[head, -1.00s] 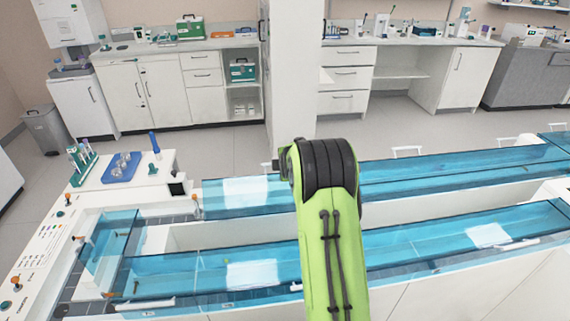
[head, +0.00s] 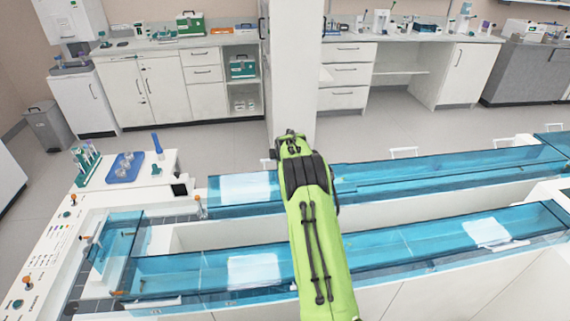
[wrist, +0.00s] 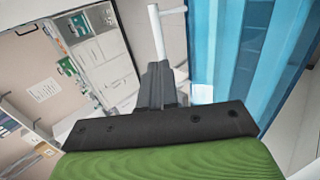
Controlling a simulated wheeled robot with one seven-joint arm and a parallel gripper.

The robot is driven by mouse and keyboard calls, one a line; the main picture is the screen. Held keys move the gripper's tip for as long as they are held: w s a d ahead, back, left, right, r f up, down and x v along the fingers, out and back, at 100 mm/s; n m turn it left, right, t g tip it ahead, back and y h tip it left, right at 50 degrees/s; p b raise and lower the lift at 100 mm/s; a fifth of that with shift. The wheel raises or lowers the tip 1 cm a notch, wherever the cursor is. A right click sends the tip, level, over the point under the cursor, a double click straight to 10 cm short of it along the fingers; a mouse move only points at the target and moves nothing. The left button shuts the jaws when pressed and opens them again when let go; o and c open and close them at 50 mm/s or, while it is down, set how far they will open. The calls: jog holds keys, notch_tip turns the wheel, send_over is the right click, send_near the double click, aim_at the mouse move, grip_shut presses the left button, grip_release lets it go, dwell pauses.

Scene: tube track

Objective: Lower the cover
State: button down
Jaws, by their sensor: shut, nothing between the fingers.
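Clear blue covers lie along the white track; the far cover (head: 450,171) and the near cover (head: 390,246) run left to right in the head view. I cannot tell whether one is raised. The far cover has white handles (head: 404,152) along its back edge. In the wrist view, my gripper (wrist: 163,72) has its dark fingers together. A white bar handle (wrist: 157,32) shows just past the fingertips, and a blue cover (wrist: 235,60) is to their right. I cannot tell whether the fingers touch the handle.
A white station at the left carries a blue tray (head: 125,167) and a rack of tubes (head: 86,160). A white pillar (head: 293,70) stands behind my arm. Open floor (head: 225,145) lies between the track and the back cabinets (head: 160,92).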

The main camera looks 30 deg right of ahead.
jog(key=shift+w+d+f, duration=0.35)
jog(key=shift+w+f, duration=0.05)
jog(key=shift+w, duration=0.35)
jog(key=shift+w+d+f, duration=0.35)
jog(key=shift+w+f, duration=0.05)
jog(key=shift+w, duration=0.3)
